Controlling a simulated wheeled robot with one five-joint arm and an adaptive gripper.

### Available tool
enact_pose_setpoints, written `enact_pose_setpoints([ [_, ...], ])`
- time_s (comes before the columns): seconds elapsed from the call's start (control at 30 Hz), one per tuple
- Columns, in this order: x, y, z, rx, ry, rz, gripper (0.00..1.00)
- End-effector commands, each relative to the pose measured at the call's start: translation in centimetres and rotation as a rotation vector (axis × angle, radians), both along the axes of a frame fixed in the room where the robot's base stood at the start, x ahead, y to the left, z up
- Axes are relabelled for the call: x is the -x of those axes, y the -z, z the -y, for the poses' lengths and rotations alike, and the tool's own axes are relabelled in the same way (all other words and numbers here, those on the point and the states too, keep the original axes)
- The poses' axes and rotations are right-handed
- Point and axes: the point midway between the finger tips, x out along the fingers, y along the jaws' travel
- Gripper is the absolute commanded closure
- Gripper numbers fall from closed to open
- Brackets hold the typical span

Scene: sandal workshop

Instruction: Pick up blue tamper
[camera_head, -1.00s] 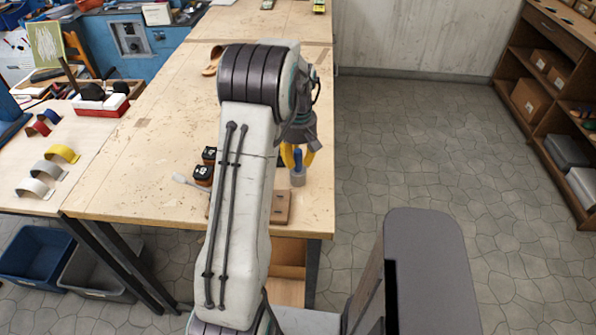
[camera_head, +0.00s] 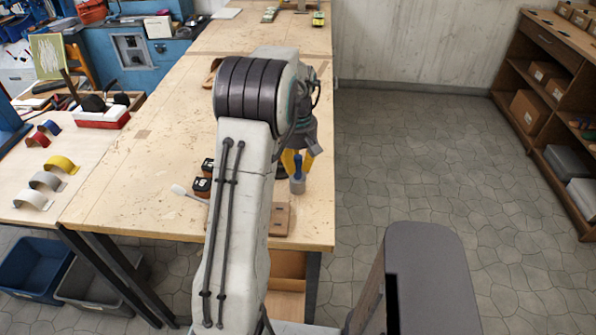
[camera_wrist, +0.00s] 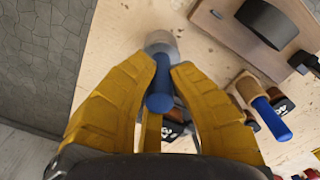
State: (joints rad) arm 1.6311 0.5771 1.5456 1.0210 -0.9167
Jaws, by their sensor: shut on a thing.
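The blue tamper (camera_head: 297,182) stands upright near the table's right edge in the head view, with a blue handle above a round grey metal base. It also shows in the wrist view (camera_wrist: 161,92), where its grey base points to the top. My gripper (camera_head: 296,158) has yellow fingers and reaches down from above onto the handle. In the wrist view my gripper (camera_wrist: 162,68) has one finger on each side of the handle, shut on it. The base appears to rest on the table; any small gap is not visible.
The wooden table (camera_head: 150,160) bears black jars (camera_head: 202,186), a white-headed tool (camera_head: 179,190) and a brown board (camera_head: 280,218) near the tamper. The wrist view shows a blue-handled brush (camera_wrist: 271,119) to the right. Floor lies beyond the table's right edge.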

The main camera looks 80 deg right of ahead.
Motion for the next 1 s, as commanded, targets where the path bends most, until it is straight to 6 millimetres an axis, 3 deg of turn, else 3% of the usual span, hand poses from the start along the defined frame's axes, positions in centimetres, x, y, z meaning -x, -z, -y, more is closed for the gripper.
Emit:
enact_pose_setpoints([
  [0.1, 0.0, -2.1, 0.2, 0.01, 0.0, -0.001, 1.0],
  [0.53, 4.6, -6.5, -6.3, 0.007, 0.004, -0.001, 1.0],
  [1.0, 6.8, -8.8, -9.3, 0.004, 0.001, -0.001, 1.0],
])
